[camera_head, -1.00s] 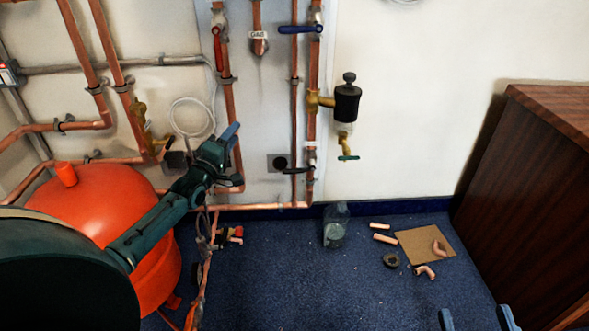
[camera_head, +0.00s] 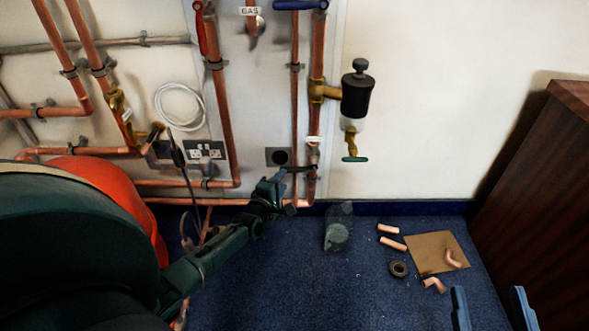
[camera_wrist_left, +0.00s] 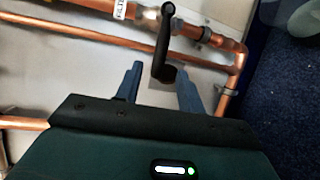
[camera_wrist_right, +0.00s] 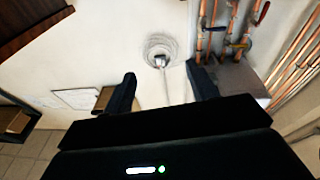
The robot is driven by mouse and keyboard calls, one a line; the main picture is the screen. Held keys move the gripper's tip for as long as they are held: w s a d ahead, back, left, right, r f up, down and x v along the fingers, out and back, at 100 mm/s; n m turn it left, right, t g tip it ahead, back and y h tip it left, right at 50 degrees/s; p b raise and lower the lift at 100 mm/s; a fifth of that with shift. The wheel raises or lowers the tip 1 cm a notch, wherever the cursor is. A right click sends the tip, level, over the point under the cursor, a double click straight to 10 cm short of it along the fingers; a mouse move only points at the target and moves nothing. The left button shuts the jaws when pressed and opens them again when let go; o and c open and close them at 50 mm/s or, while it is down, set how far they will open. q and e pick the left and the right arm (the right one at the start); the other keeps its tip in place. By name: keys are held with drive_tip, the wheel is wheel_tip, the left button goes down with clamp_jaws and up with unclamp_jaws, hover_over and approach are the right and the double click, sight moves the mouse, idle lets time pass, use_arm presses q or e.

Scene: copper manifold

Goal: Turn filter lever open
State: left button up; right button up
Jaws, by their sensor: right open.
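The black filter lever (camera_head: 300,168) sits low on the vertical copper pipe, below a small white label. My left gripper (camera_head: 277,182) is open at the lever's left end; contact is not visible. My right gripper (camera_head: 490,307) is open and empty at the lower right, far from the lever; its fingers also show in the right wrist view (camera_wrist_right: 162,87).
A black-topped filter housing (camera_head: 357,97) with a green-handled tap hangs right of the pipe. A blue lever (camera_head: 298,5) is above. An orange tank (camera_head: 110,185) stands at left. A grey bottle-like object (camera_head: 338,232) and copper offcuts (camera_head: 392,243) lie on the blue carpet.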

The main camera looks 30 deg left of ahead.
sight(290, 171)
use_arm(q)
drive_tip(key=b+x, duration=0.5)
drive_tip(key=x, duration=0.3)
drive_tip(key=shift+w+f, duration=0.25)
drive_tip(key=shift+w, duration=0.1)
drive_tip(key=shift+w+a+r+b, duration=0.1)
drive_tip(key=shift+w+b, duration=0.3)
use_arm(e)
wheel_tip(290, 171, up, 8)
drive_tip(key=n+t+y, duration=0.2)
drive_tip(key=n+y, duration=0.4)
drive_tip(key=y, duration=0.1)
drive_tip(key=shift+w+d+n, duration=0.2)
drive_tip(key=shift+w+n, duration=0.1)
drive_tip(key=shift+w, duration=0.05)
use_arm(q)
drive_tip(key=shift+c, duration=0.5)
clamp_jaws()
